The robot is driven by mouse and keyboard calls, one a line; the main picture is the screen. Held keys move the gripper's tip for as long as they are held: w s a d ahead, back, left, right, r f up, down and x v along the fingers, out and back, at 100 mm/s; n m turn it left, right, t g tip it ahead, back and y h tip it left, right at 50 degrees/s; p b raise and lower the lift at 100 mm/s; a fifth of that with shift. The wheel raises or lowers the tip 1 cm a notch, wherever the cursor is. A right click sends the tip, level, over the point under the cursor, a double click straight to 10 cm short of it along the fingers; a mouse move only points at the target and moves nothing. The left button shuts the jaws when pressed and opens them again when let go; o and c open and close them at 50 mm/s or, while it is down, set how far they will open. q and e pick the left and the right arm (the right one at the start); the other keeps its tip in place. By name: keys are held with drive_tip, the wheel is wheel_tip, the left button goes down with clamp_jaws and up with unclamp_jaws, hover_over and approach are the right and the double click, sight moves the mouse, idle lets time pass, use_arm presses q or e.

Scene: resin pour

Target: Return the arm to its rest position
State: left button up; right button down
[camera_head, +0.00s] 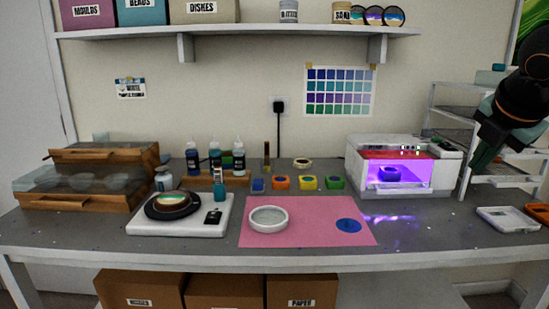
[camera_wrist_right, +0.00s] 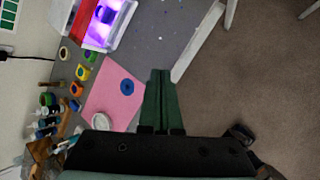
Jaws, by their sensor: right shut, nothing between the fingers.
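My right arm comes in at the right edge of the head view. Its gripper (camera_head: 477,168) hangs in front of the white rack, right of the curing box, apart from the table. In the right wrist view its green fingers (camera_wrist_right: 160,73) are together with nothing between them. Past them lie the grey table's edge and brown floor. My left gripper is in neither view.
The table (camera_head: 330,250) holds a pink mat (camera_head: 310,225) with a white dish (camera_head: 268,219) and a blue disc (camera_head: 348,226). A white curing box (camera_head: 360,150) glows purple. A white rack (camera_head: 437,100) and a white tray (camera_head: 500,228) are at the right.

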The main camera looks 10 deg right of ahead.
wheel_tip(320, 180, down, 23)
drive_tip(key=a+t+y, duration=0.2)
drive_tip(key=a+y, duration=0.1)
drive_tip(key=y, duration=0.8)
drive_tip(key=s+a+f+m+t+h, duration=0.2)
drive_tip(key=s+a+f+m+t, duration=0.1)
drive_tip(key=f+m, duration=0.55)
drive_tip(key=s+a+f+m+t+h, duration=0.25)
drive_tip(key=s+f+m, duration=0.2)
drive_tip(key=f, duration=0.75)
drive_tip(key=s+a+f+m+g, duration=0.25)
drive_tip(key=s+a+f, duration=0.25)
drive_tip(key=a, duration=0.3)
drive_tip(key=s+a+f+m+g, duration=0.25)
drive_tip(key=s+a+f, duration=0.25)
drive_tip(key=a, duration=0.4)
use_arm(q)
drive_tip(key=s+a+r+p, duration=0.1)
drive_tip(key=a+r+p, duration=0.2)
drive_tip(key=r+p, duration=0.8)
drive_tip(key=p, duration=0.4)
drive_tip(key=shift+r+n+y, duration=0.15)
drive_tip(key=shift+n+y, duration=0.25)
use_arm(e)
wheel_tip(320, 180, up, 11)
drive_tip(key=s+d+m, duration=0.1)
drive_tip(key=s+d, duration=0.1)
drive_tip(key=shift+h, duration=0.45)
